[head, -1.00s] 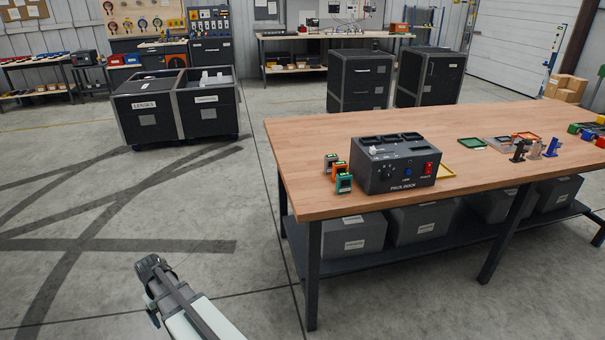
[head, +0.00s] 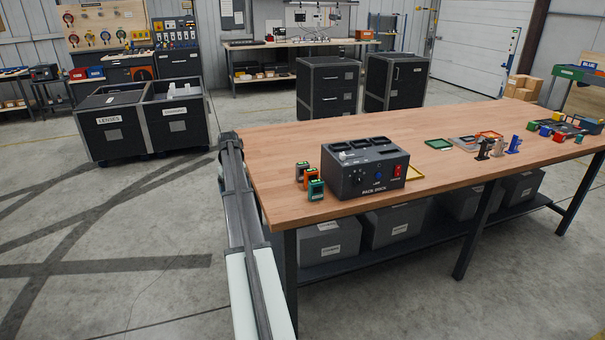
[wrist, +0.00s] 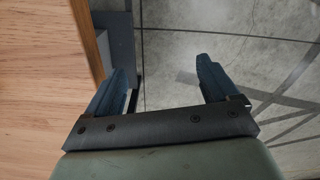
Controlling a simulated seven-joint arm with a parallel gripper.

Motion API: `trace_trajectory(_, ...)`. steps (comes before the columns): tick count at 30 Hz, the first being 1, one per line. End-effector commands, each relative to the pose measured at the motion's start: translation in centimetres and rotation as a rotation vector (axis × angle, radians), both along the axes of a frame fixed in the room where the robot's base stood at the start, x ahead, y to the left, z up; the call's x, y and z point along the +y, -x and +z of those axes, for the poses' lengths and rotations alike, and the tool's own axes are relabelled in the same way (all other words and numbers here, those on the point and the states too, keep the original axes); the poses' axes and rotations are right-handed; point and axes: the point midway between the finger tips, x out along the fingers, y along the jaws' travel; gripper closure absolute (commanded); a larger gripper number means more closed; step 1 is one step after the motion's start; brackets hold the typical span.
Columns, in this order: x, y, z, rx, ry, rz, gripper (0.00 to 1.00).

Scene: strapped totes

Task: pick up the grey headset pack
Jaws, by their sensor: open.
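Three small packs stand on the wooden table's near left part, left of the black dock (head: 365,172). The rearmost pack (head: 301,171) looks greyish with a green top, and may be the grey headset pack; its colour is hard to tell at this size. An orange pack (head: 309,179) and a dark green pack (head: 316,190) stand in front of it. My gripper (head: 229,138) is beside the table's left edge, left of the packs. In the wrist view my gripper (wrist: 163,78) is open and empty, with floor between its fingers. No pack shows in the wrist view.
The table (head: 262,165) edge is close to my arm, and also shows in the wrist view (wrist: 40,100). Small trays and coloured stands occupy the table's right half. Two black totes (head: 110,132) stand on the floor at left. Grey bins (head: 328,242) fill the lower shelf.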

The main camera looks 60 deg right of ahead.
Motion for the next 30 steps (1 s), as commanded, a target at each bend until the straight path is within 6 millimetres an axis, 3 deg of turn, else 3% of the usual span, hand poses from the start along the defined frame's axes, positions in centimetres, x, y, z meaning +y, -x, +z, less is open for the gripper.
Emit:
trace_trajectory(1, -3.4, 1.1, 1.7, -0.002, 0.002, -0.024, 0.13)
trace_trajectory(6, -11.6, 6.4, 6.9, -0.001, 0.002, -0.091, 0.13)
trace_trajectory(12, -18.9, 12.9, 12.3, 0.0, 0.001, -0.157, 0.13)
trace_trajectory(16, -21.5, 15.8, 14.5, 0.0, 0.0, -0.183, 0.13)
trace_trajectory(21, -22.8, 17.5, 15.6, 0.001, -0.002, -0.196, 0.13)
trace_trajectory(26, -22.7, 17.6, 14.6, 0.001, -0.002, -0.196, 0.13)
trace_trajectory(30, -22.6, 17.6, 12.6, 0.003, -0.003, -0.196, 0.13)
